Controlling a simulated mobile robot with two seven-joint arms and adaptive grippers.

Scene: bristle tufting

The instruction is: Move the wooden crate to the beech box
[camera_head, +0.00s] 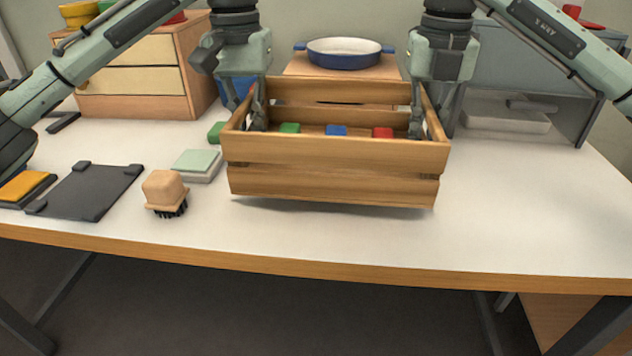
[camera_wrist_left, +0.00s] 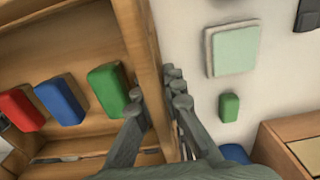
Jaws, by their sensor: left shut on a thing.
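The wooden crate (camera_head: 330,182), slatted, holds a green block (camera_head: 289,128), a blue block (camera_head: 336,130) and a red block (camera_head: 383,133). A shadow shows beneath it; it looks slightly raised and about level. My left gripper (camera_head: 256,118) is shut on its left wall, one finger inside and one outside, as the left wrist view (camera_wrist_left: 160,108) shows. My right gripper (camera_head: 420,122) is at its right wall and looks shut on it. A light wooden box (camera_head: 300,66) stands behind the crate, partly hidden; I cannot tell for sure if it is the beech box.
A blue dish (camera_head: 345,53) sits on the light box. A drawer cabinet (camera_head: 140,85) stands back left, a grey housing (camera_head: 560,85) back right. A brush (camera_head: 164,192), a pale green pad (camera_head: 196,165) and a dark tray (camera_head: 85,192) lie left. The table's front right is clear.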

